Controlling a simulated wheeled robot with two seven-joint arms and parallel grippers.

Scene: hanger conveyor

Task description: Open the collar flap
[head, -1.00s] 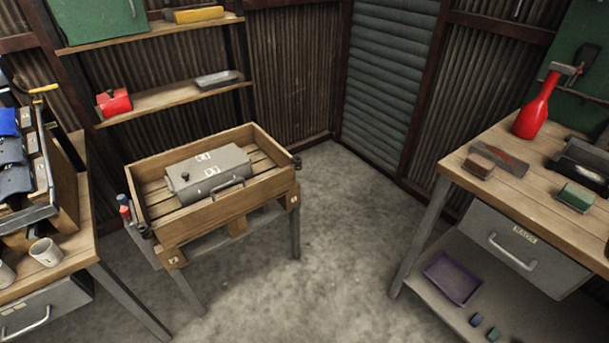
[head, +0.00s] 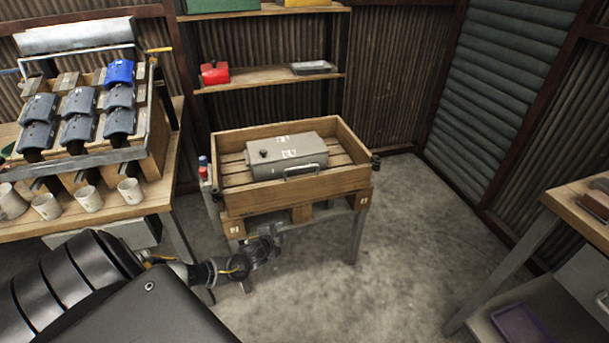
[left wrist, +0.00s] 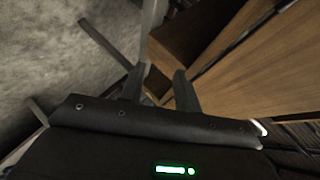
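A wooden collar (head: 300,193) stands on a slatted pallet on a metal-legged stand. Its front board is upright, with dark fittings at the front corners, the right one (head: 376,162) showing clearly. A grey metal case (head: 290,155) with a front handle lies inside. My left gripper (head: 274,238) is low in front of the stand's left side, below the collar's front board. In the left wrist view its two fingers (left wrist: 160,88) are apart with nothing between them, and wooden boards (left wrist: 235,75) fill the right side. My right gripper is not in view.
A workbench (head: 100,222) at left holds a rack with several grey flaps, one blue, and white mugs. Another bench (head: 580,198) stands at right. Shelves (head: 265,80) are behind. The floor (head: 400,240) between is clear.

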